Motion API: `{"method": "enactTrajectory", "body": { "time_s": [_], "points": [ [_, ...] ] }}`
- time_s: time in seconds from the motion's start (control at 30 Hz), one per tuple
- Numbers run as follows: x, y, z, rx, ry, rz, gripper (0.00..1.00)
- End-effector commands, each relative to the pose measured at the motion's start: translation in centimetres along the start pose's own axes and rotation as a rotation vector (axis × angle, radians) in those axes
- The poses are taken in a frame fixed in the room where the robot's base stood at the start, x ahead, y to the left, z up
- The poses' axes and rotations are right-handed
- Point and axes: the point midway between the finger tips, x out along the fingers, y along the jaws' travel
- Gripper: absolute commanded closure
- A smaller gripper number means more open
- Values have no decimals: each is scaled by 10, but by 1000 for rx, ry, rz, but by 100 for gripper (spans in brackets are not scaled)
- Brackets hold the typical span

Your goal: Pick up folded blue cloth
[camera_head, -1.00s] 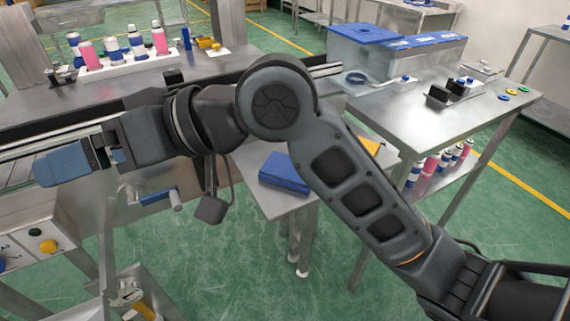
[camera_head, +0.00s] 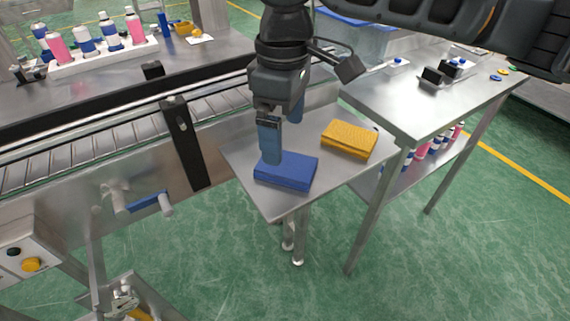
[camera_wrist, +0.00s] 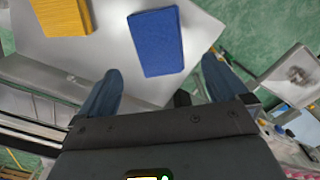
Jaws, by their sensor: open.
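The folded blue cloth (camera_head: 287,171) lies flat on a small grey metal side table (camera_head: 274,206). It also shows in the wrist view (camera_wrist: 157,43), ahead of and between the two fingers. My gripper (camera_head: 283,139) points down at the cloth. Its blue fingers are spread wide, with nothing between them. In the head view the near finger overlaps the cloth's back left edge; I cannot tell whether it touches. In the wrist view the fingertips (camera_wrist: 162,76) stay apart from the cloth.
A folded yellow cloth (camera_head: 349,139) lies on the same table, to the right. A conveyor (camera_head: 100,142) with a dark upright post (camera_head: 186,145) borders the table's left side. A taller steel table (camera_head: 420,115) stands on the right.

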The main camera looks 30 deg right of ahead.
Motion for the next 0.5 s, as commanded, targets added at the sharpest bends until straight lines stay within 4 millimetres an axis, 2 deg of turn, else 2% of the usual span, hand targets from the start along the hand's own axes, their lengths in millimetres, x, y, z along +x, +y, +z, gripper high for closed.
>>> {"method": "enactTrajectory", "body": {
  "time_s": [0.27, 0.5],
  "points": [
    [29, 0, 2, -2, 1, 0, 0],
    [62, 1, 4, -2, 2, -1, 0]
  ]
}}
